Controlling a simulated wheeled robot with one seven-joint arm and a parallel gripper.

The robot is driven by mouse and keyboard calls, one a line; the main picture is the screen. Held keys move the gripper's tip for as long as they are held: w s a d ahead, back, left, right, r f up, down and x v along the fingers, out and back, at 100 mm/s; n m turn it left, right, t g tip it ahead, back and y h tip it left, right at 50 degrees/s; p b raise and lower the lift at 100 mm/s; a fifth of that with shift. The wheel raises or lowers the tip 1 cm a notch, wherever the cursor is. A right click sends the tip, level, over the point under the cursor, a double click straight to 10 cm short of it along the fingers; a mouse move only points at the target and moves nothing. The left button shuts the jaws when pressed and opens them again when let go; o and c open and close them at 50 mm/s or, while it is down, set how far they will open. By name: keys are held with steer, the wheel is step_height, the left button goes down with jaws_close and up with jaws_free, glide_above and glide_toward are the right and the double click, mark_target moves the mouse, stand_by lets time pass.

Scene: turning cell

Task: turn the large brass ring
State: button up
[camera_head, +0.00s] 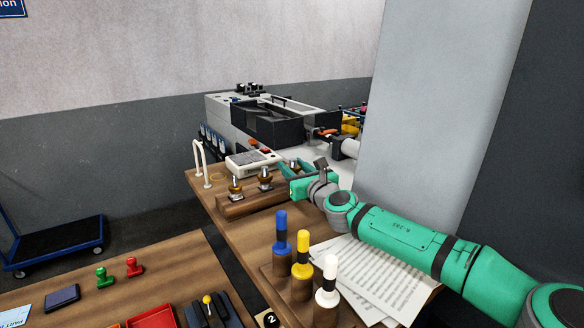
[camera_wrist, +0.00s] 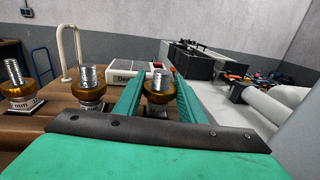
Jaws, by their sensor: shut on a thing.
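Three brass rings sit on upright threaded posts in a row on a wooden block (camera_head: 250,203). In the wrist view they are the left ring (camera_wrist: 20,89), the middle ring (camera_wrist: 91,91) and the right ring (camera_wrist: 159,93). My gripper (camera_wrist: 152,80) has its two green fingers on either side of the right ring and is shut on it. The ring is still around its post. In the head view my gripper (camera_head: 291,172) is at the far right end of the row. I cannot tell from ring size which one is the large one.
A white-topped box (camera_head: 252,160) and a white loop handle (camera_head: 201,163) stand behind the block. A grey and black machine (camera_head: 270,120) is farther back. Blue, yellow and white-topped pegs (camera_head: 302,268) and printed papers (camera_head: 365,280) lie nearer, below my arm.

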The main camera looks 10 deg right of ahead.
steer(key=o, duration=1)
steer(key=shift+o, duration=0.2)
steer(key=shift+s+d, duration=0.1)
steer(key=shift+s, duration=0.05)
steer(key=v, duration=1)
steer(key=shift+s, duration=0.2)
steer(key=shift+s+d, duration=0.1)
